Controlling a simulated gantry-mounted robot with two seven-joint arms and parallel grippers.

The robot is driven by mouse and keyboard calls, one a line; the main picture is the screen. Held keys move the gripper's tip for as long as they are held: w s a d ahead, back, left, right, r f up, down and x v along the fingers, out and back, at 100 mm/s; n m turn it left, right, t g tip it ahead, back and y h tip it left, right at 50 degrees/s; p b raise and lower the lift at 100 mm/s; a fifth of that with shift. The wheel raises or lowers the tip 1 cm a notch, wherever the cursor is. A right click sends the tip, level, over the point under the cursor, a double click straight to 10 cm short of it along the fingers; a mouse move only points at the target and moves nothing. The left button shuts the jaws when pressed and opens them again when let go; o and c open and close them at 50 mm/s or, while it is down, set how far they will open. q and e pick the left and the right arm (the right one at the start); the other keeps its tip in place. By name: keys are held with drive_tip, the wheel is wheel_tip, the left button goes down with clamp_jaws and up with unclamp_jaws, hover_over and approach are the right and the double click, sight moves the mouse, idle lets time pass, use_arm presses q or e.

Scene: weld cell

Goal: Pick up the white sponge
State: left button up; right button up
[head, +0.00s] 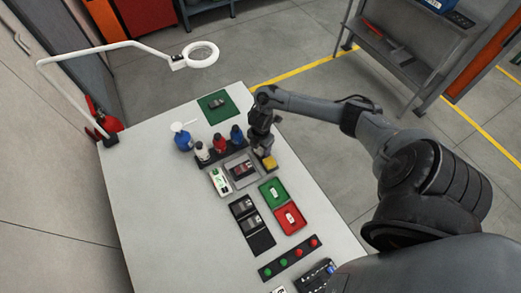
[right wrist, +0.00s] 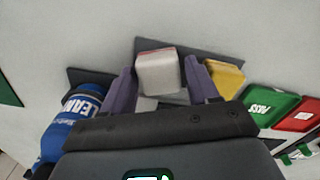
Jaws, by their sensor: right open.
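The white sponge (right wrist: 158,72) is a pale block in the right wrist view. It sits on a dark grey holder (right wrist: 222,75) between the two purple-grey fingers of my right gripper (right wrist: 160,68). The gripper is open, with a finger on either side of the sponge; I cannot tell whether either finger touches it. In the head view my right gripper (head: 262,143) points down at the table beside the bottles and hides the white sponge. My left gripper is not in view.
A yellow sponge (right wrist: 226,78) lies close to the right finger. A blue bottle (right wrist: 75,115) stands left of the gripper. Green (head: 278,184) and red (head: 298,225) trays lie nearer me. A ring lamp (head: 202,55) overhangs the far left. The table's left side is clear.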

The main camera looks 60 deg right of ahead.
drive_tip(key=shift+f, duration=0.15)
drive_tip(key=c, duration=0.7)
drive_tip(key=shift+r, duration=0.55)
drive_tip(key=shift+c, duration=0.8)
wheel_tip(320, 180, up, 4)
drive_tip(key=shift+d+f, duration=0.15)
drive_tip(key=shift+f, duration=0.1)
drive_tip(key=s+d+r, duration=0.1)
drive_tip(key=d+r, duration=0.5)
drive_tip(key=d, duration=0.5)
drive_tip(key=shift+s+d+r+b, duration=0.15)
drive_tip(key=shift+s+r+b, duration=0.1)
drive_tip(key=shift+s+b, duration=0.15)
